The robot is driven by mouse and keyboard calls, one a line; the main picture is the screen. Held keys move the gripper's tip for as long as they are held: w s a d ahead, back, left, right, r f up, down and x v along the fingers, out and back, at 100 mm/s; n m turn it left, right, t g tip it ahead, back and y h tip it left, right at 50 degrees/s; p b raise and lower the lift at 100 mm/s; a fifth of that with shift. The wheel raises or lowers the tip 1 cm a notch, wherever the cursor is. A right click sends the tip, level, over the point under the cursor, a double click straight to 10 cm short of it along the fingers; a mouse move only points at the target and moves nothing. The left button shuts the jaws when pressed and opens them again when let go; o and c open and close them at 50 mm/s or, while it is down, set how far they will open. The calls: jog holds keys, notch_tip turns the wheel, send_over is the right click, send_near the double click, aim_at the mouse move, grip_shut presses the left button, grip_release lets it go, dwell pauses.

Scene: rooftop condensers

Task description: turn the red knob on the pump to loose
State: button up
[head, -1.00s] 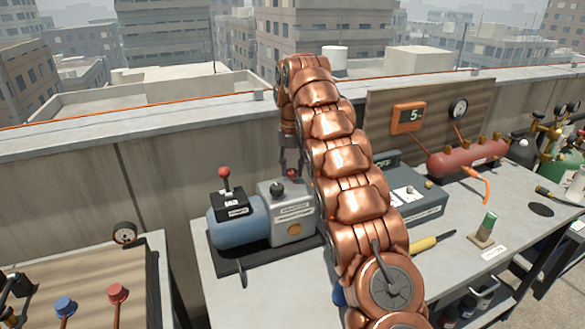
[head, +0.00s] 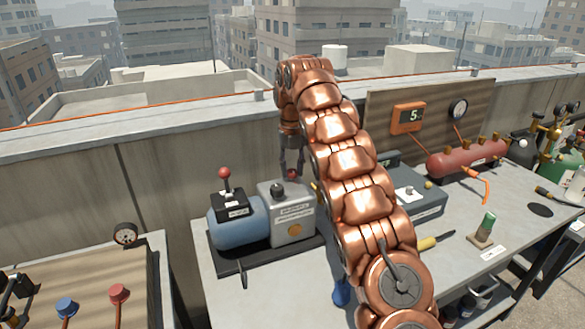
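The pump has a blue cylinder (head: 238,222) and a grey box (head: 292,220) on a black base, standing on the grey bench. A small red patch (head: 296,173) shows at the fingertips behind the box's top edge; it looks like the red knob, mostly hidden. A black knob (head: 277,189) sits on top of the box. A red ball lever (head: 224,173) rises from the black switch box on the cylinder. My gripper (head: 292,168) points down at the box's far right edge, its fingers parted. I cannot tell whether they touch the red part.
My copper arm hides the bench middle. Right of it are a grey unit (head: 418,205), a yellow-handled screwdriver (head: 430,242), a green-topped item (head: 487,225) and a red manifold (head: 468,158). A concrete parapet (head: 70,190) runs behind. A side table holds blue (head: 66,306) and red (head: 119,293) knobs.

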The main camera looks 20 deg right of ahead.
jog(key=o, duration=0.4)
jog(key=shift+a, duration=0.1)
